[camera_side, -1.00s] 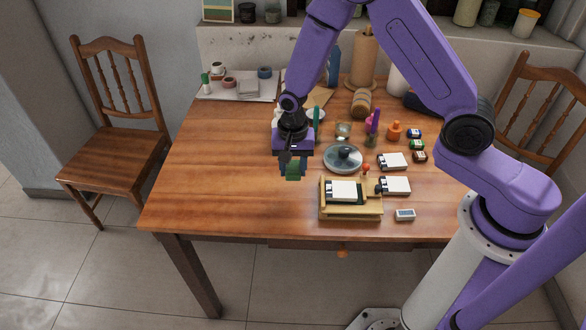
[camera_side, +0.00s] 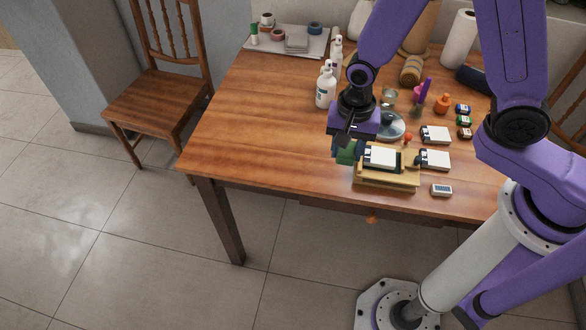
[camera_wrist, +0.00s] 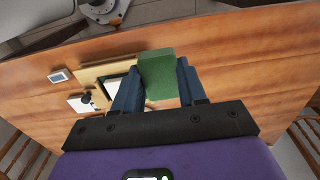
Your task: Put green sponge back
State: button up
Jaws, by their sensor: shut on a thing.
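The green sponge (camera_wrist: 158,72) is a flat block. It sits between the blue fingers of my gripper (camera_wrist: 156,82) in the wrist view. In the side view my gripper (camera_side: 346,150) points down with the green sponge (camera_side: 346,156) low between its fingers. It is above the table at the left side of a yellowish wooden tray (camera_side: 387,185). I cannot tell whether the sponge touches the tray or the table. A white block (camera_side: 381,156) with a dark end lies on the tray. The tray also shows in the wrist view (camera_wrist: 88,76).
More white blocks (camera_side: 435,159) and a small grey-white device (camera_side: 441,190) lie right of the tray. A round glass lid (camera_side: 393,126) is behind my gripper, partly hidden. White bottles (camera_side: 325,88) stand behind it. The table's left part (camera_side: 235,135) is clear.

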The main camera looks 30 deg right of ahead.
jog(key=shift+s+a+r, duration=0.1)
jog(key=shift+s+a, duration=0.05)
jog(key=shift+s, duration=0.25)
jog(key=shift+w+a, duration=0.15)
jog(key=w+a+f, duration=0.4)
jog(key=w, duration=0.4)
send_over(291, 172)
notch_tip(291, 172, down, 6)
jog(key=shift+d+r, duration=0.1)
jog(key=shift+r, duration=0.05)
jog(key=shift+f, duration=1.55)
jog(key=shift+f, duration=0.1)
jog(key=o, duration=1.1)
